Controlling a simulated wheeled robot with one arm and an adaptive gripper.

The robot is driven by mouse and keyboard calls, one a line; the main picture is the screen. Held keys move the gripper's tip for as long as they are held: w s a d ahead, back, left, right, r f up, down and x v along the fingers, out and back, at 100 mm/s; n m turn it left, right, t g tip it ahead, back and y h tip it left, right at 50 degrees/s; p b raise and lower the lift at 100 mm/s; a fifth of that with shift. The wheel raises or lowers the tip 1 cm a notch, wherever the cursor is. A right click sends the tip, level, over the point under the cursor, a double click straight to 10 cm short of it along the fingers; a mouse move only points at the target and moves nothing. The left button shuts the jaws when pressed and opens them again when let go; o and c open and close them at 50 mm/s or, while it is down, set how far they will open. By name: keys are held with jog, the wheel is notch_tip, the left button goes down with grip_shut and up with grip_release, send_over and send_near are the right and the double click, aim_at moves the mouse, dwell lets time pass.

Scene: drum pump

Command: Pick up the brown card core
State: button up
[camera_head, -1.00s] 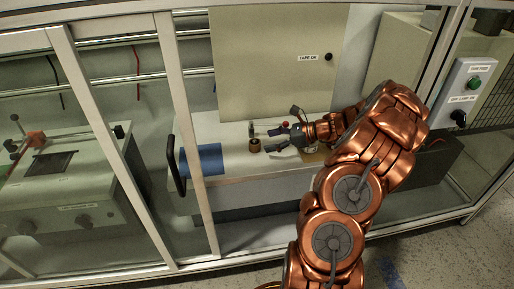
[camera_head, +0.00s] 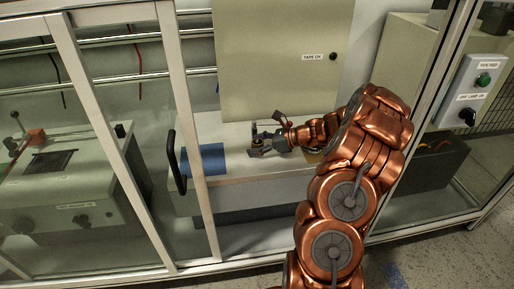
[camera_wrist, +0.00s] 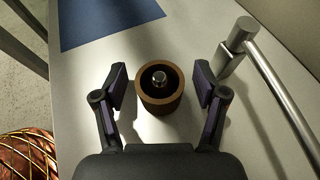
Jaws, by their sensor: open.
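In the wrist view my gripper (camera_wrist: 160,84) is open, with one dark finger on each side of the core and a gap on both sides. In the head view my gripper (camera_head: 262,146) reaches over the bench at the core, which is mostly hidden by the fingers there.
A metal bar with a cylindrical end (camera_wrist: 240,35) stands close right of the core. A "TAPE ON" panel (camera_head: 280,60) rises behind. Enclosure posts (camera_head: 190,130) frame the opening.

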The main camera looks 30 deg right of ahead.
jog(key=shift+c, duration=0.3)
jog(key=c, duration=0.9)
